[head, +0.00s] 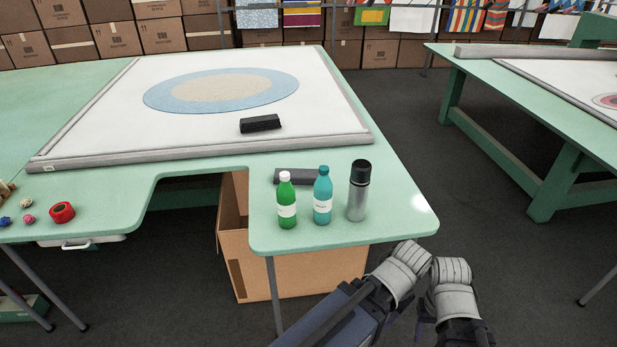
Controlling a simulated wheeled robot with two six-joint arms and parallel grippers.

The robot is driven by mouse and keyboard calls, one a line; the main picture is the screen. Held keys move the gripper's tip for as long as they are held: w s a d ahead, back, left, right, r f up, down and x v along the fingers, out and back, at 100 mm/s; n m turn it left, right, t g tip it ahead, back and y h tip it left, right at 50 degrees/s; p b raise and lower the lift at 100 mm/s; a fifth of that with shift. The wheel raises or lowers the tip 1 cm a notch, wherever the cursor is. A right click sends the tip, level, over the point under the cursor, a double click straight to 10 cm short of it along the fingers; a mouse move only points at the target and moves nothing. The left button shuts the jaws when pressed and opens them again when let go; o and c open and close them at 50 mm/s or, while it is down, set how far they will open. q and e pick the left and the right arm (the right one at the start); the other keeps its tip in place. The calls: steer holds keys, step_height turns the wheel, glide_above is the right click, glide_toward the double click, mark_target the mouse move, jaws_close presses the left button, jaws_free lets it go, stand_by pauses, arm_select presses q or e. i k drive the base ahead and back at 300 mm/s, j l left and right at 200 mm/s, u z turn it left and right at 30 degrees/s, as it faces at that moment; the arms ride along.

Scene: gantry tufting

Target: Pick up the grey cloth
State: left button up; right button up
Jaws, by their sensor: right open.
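A dark grey cloth (296,176), folded or rolled into a flat strip, lies on the green table's front right lobe. The green bottle (287,204) and the teal bottle (322,198) stand in front of it and hide part of its near side. My right gripper (430,287) is low at the lower right, off the table's front right corner, well apart from the cloth. It is open, with nothing seen in it.
A grey flask with a black cap (358,193) stands right of the bottles. A black block (260,123) lies on the white framed panel (120,128). Red tape (62,212) and small yarn balls lie left. A cardboard box (310,268) sits below the table.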

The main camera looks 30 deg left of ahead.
mark_target(298, 176)
steer(key=j+z, duration=0.7)
steer(key=k+j+z, duration=0.1)
steer(key=j, duration=0.35)
steer(key=k+j+z, duration=0.1)
steer(key=j, duration=0.3)
steer(key=k+j+z, duration=0.1)
steer(key=k+j, duration=0.2)
steer(key=j, duration=0.15)
steer(key=k+j+z, duration=0.1)
steer(key=j, duration=0.3)
steer(key=k+j, duration=0.2)
steer(key=j, duration=0.2)
steer(key=k+j, duration=0.25)
steer(key=j, duration=0.2)
